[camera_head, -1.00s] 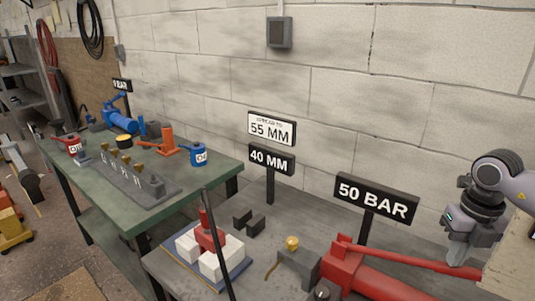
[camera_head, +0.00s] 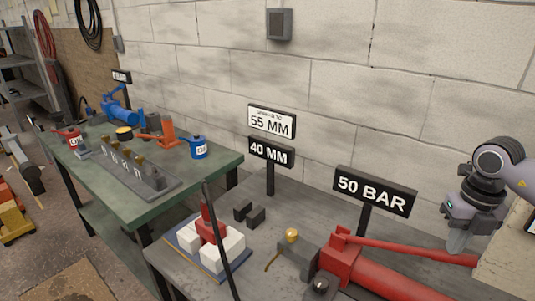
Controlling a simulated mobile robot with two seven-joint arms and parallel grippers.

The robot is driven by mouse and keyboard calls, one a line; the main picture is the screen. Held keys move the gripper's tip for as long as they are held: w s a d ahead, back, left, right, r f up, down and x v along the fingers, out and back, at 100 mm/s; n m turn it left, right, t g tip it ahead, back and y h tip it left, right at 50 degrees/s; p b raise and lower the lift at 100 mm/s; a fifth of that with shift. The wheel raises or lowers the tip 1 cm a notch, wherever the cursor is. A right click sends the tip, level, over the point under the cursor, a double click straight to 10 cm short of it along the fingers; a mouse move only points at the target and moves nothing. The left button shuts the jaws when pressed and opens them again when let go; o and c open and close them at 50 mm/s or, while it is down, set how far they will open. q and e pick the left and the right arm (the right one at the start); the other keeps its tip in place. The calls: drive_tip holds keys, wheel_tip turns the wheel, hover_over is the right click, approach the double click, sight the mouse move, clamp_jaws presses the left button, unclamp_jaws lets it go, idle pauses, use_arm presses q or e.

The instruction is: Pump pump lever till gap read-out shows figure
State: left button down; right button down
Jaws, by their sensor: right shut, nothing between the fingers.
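The red pump lever (camera_head: 415,252) runs right from the red hand pump (camera_head: 375,277) at the lower right, sloping slightly down. My right gripper (camera_head: 458,243) is shut at the lever's right part, its fingertips just above or against it; contact is unclear. The black gap read-out (camera_head: 271,151) shows 40 MM. A white card (camera_head: 271,122) above it reads 55 MM, its small top line illegible. The pressure read-out (camera_head: 374,190) shows 50 BAR. A red tool (camera_head: 207,222) stands among white blocks (camera_head: 222,257) on a tray. My left gripper is out of view.
A brass-knobbed valve block (camera_head: 295,257) stands left of the pump, with dark blocks (camera_head: 250,213) behind. A green bench (camera_head: 95,190) at left holds other pumps and tools. A block wall closes the back.

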wheel_tip(320, 180, down, 8)
drive_tip(key=b, duration=0.5)
drive_tip(key=shift+f+b, duration=0.15)
drive_tip(key=shift+b, duration=0.15)
wheel_tip(320, 180, up, 8)
drive_tip(key=p, duration=0.7)
drive_tip(key=shift+r, duration=0.25)
drive_tip(key=shift+f, duration=0.1)
